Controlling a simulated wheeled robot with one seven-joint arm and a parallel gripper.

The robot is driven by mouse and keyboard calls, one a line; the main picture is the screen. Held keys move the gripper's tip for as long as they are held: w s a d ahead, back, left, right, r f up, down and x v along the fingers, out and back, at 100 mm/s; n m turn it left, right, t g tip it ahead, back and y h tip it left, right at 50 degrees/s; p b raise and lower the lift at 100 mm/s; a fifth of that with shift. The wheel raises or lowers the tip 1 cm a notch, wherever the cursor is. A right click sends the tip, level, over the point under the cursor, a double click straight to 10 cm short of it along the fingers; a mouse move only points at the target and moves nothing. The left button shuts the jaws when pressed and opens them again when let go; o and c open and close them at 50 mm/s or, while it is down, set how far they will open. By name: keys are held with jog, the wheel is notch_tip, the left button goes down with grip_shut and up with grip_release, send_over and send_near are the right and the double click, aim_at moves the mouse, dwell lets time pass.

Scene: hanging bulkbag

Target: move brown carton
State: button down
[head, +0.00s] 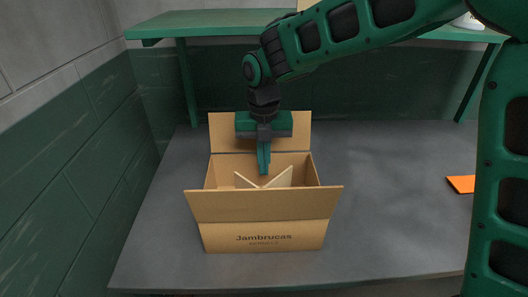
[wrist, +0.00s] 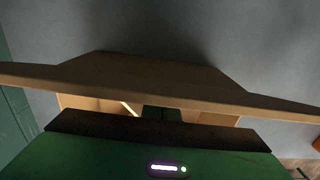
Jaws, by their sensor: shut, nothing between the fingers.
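The brown carton (head: 262,236) stands upright on the grey table with its flaps open and "Jambrucas" printed on its front. Light dividers (head: 276,179) cross inside it. My gripper (head: 264,172) points down into the carton's opening from above, with its fingers together and nothing between them. The fingertips are near the dividers; I cannot tell if they touch. In the wrist view the carton's flap (wrist: 150,84) spans the picture, and my shut fingers (wrist: 160,112) show only in part behind my gripper's body.
A green shelf (head: 215,22) runs above the back of the table (head: 390,200). A green-and-grey wall (head: 90,130) stands close on the left. An orange flat item (head: 461,184) lies on the right. The table between carton and orange item is clear.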

jog(key=shift+f, duration=1.7)
jog(key=shift+w, duration=1.95)
jog(key=shift+r, duration=0.1)
